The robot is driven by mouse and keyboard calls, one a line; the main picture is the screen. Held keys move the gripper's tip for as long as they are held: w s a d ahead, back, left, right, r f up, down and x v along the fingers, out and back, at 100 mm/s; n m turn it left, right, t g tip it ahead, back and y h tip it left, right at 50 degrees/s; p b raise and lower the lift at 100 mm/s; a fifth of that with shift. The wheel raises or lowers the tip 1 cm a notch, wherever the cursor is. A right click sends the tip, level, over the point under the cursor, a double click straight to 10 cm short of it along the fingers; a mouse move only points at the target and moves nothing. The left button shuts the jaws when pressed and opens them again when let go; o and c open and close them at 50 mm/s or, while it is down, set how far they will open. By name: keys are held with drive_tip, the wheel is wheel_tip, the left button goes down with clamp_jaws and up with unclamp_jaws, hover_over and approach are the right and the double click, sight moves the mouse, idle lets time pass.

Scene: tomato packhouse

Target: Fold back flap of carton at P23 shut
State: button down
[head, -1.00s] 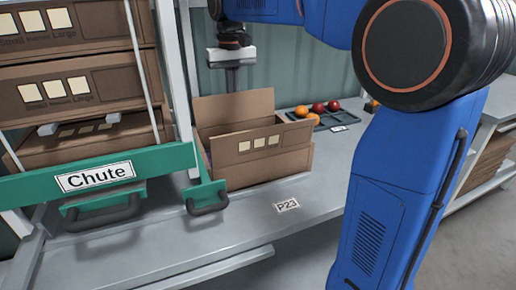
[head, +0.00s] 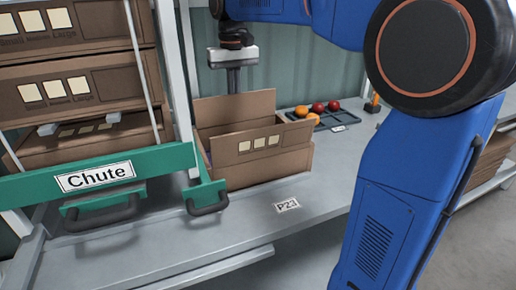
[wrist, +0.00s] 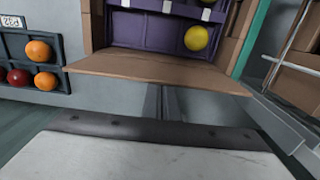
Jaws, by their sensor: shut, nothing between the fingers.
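The brown carton (head: 285,165) stands on the bench behind the P23 label (head: 287,205). Its back flap (head: 235,106) stands up along the far side. In the wrist view the back flap (wrist: 160,70) is a brown strip across the near side of the carton. Beyond it the carton has a purple inside with a yellow fruit (wrist: 196,38) and pale tabs. My gripper (head: 233,84) is shut and empty, pointing down behind the back flap. The flap hides its fingertips in the head view. I cannot tell whether the fingers touch the flap.
A dark tray (head: 333,121) with red and orange fruit lies right of the carton. A green chute bar (head: 150,160) with handles and stacked cartons (head: 75,95) stand to the left. A white post (head: 187,80) rises beside the carton. The bench front (head: 240,222) is clear.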

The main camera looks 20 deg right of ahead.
drive_tip(key=shift+s+r, duration=0.1)
drive_tip(key=shift+s, duration=1.1)
drive_tip(key=shift+s+f, duration=0.2)
drive_tip(key=shift+s, duration=0.5)
drive_tip(key=shift+s+f, duration=0.35)
drive_tip(key=shift+s, duration=0.25)
drive_tip(key=shift+s+f, duration=0.85)
drive_tip(key=shift+f, duration=0.3)
wheel_tip(320, 180, up, 8)
